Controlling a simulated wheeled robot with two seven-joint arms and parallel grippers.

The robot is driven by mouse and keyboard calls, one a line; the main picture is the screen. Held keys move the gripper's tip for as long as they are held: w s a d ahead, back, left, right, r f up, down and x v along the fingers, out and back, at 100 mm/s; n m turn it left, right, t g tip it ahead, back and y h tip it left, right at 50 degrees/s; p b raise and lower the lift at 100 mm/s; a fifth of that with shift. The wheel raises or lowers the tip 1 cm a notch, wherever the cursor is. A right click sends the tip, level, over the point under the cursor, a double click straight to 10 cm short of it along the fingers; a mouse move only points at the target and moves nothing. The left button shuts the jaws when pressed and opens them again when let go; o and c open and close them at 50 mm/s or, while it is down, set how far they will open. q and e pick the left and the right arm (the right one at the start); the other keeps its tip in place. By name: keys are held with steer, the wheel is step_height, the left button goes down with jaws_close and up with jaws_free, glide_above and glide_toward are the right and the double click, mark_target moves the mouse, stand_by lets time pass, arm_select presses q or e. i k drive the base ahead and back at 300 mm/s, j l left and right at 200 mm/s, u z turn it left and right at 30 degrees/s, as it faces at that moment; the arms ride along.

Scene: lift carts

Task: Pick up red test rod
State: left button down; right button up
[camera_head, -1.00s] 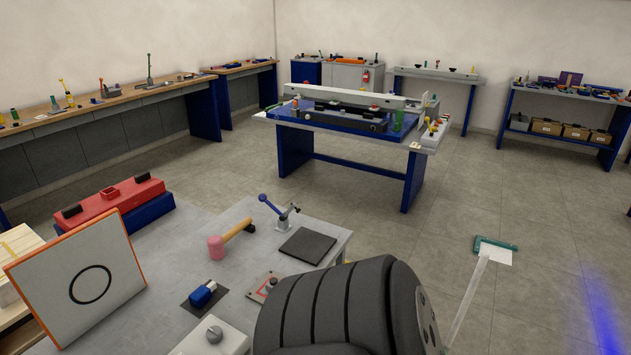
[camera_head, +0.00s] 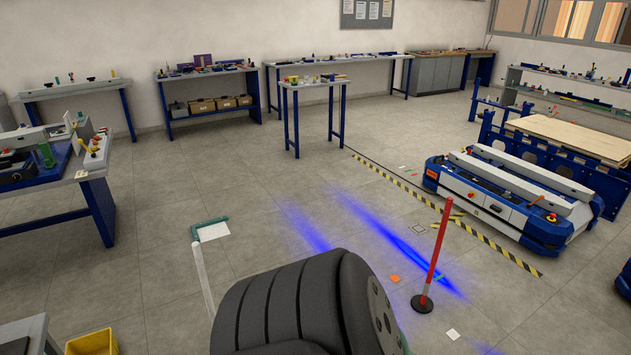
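A tall red rod (camera_head: 435,258) with white bands stands upright on a round black base on the floor, right of the middle in the head view. I cannot tell whether it is the red test rod. No other rod is clearly visible as red at this distance. Neither of my grippers is in view. A black ribbed part of my own body fills the bottom middle.
A blue and white lift cart (camera_head: 500,198) stands at the right behind yellow-black floor tape (camera_head: 425,198). A workbench (camera_head: 75,172) is at the left, and a yellow bin (camera_head: 92,344) at lower left. A small table (camera_head: 314,85) stands farther back. The middle floor is open.

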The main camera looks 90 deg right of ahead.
mark_target(422, 304)
steer(key=z, duration=3.65)
